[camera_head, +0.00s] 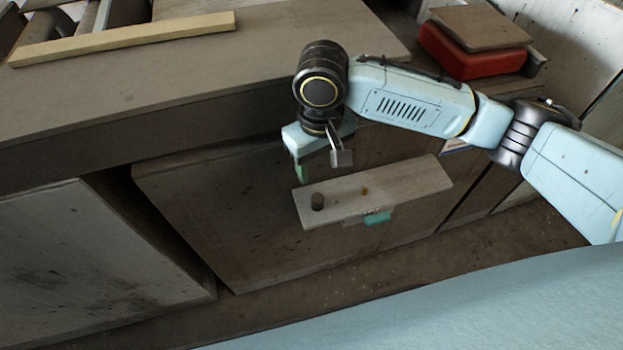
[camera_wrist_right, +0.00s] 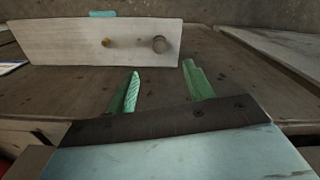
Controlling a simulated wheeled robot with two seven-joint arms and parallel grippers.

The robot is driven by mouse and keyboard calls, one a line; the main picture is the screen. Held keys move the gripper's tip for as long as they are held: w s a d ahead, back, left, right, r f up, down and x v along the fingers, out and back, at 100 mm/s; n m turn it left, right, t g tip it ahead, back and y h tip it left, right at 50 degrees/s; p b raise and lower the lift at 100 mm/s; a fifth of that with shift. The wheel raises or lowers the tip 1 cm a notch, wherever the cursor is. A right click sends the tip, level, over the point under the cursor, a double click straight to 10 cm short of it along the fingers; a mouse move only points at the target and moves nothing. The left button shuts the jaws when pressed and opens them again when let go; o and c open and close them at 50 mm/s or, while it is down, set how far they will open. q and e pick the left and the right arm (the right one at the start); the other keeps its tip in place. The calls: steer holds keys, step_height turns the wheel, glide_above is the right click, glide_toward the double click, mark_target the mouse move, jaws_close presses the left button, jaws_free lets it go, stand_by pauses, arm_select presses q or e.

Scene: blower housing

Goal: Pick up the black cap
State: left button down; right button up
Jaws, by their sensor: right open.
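The black cap (camera_head: 317,201) is a short dark cylinder at the left end of a pale board (camera_head: 405,190) in the head view. In the right wrist view the cap (camera_wrist_right: 160,44) looks like a grey-brown knob on the right part of the board (camera_wrist_right: 60,42). My right gripper (camera_head: 303,172) hangs above and slightly left of the cap in the head view. Its two green fingers (camera_wrist_right: 161,72) are apart with nothing between them, and the cap lies beyond their tips in the wrist view. My left gripper is out of view.
A small yellow-brown knob (camera_head: 365,191) is on the same board. A green piece (camera_head: 377,218) shows at the board's near edge. The large grey worktop (camera_head: 200,75) stands behind, with a red box (camera_head: 465,58) at its right and a pale wooden strip (camera_head: 125,38) at its left.

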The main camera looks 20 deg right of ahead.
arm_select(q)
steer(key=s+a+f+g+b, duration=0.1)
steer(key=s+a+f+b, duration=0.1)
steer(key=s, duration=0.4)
arm_select(e)
glide_above(318, 198)
steer(key=f, duration=0.6)
steer(key=shift+s+f, duration=0.25)
steer(key=shift+s, duration=0.15)
steer(key=shift+f, duration=0.35)
steer(key=shift+w+f+b, duration=0.25)
steer(key=shift+f+b, duration=0.2)
steer(key=shift+f, duration=0.65)
steer(key=f, duration=0.1)
steer(key=f+b, duration=0.1)
steer(key=shift+w+f, duration=0.2)
steer(key=shift+f, duration=0.5)
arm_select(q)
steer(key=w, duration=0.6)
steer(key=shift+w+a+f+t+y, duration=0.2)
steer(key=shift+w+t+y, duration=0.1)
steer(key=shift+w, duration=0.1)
arm_select(e)
steer(key=shift+c, duration=0.2)
steer(key=c, duration=1)
